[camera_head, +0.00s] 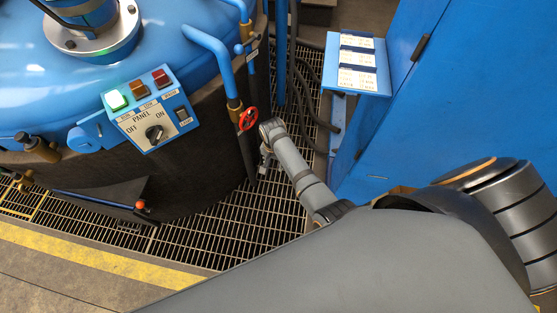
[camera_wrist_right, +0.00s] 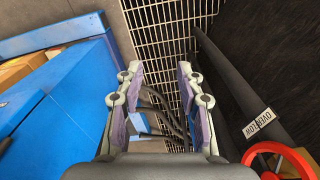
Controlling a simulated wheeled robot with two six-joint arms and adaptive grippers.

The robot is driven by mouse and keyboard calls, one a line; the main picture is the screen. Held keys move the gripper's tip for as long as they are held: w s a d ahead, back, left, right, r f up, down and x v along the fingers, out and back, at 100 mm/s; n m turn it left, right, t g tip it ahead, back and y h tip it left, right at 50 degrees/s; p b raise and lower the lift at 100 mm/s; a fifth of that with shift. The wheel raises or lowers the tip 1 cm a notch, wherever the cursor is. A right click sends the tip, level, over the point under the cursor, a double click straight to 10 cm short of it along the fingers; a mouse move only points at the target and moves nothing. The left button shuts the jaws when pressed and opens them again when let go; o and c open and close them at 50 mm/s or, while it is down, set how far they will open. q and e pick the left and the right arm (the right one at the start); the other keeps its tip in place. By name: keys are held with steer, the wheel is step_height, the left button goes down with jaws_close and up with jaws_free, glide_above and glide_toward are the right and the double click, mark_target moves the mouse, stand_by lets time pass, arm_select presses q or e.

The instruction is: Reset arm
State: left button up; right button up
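My right arm reaches from the lower right in the head view, and its gripper (camera_head: 266,160) is at the far end, beside the dark furnace wall and just below the red valve wheel (camera_head: 248,119). In the right wrist view the right gripper (camera_wrist_right: 159,80) shows two fingers spread apart with nothing between them. The red valve wheel also shows at the lower right of that view (camera_wrist_right: 282,162), to the side of the fingers and apart from them. My left gripper is in neither view.
The blue furnace (camera_head: 60,70) with its control panel (camera_head: 150,110) stands at the left. A blue cabinet (camera_head: 460,100) and a small blue stand with labels (camera_head: 357,64) are at the right. Floor grating (camera_head: 245,225) and dark hoses (camera_head: 310,85) lie between.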

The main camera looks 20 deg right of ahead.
stand_by(0.4)
steer(key=s+d+f+n, duration=0.3)
steer(key=s+f, duration=0.6)
steer(key=f, duration=0.1)
steer(key=s+d+f+n, duration=0.2)
steer(key=s+f, duration=0.7)
steer(key=s+d+f+n, duration=0.2)
steer(key=s+f, duration=0.1)
steer(key=s, duration=0.6)
steer(key=s+d+f+n, duration=0.2)
steer(key=s+d+f, duration=0.1)
steer(key=s, duration=0.7)
steer(key=shift+d+f+n+t+h, duration=0.3)
steer(key=shift+d+f+t, duration=0.05)
steer(key=shift+f+t, duration=0.05)
steer(key=shift+o, duration=0.2)
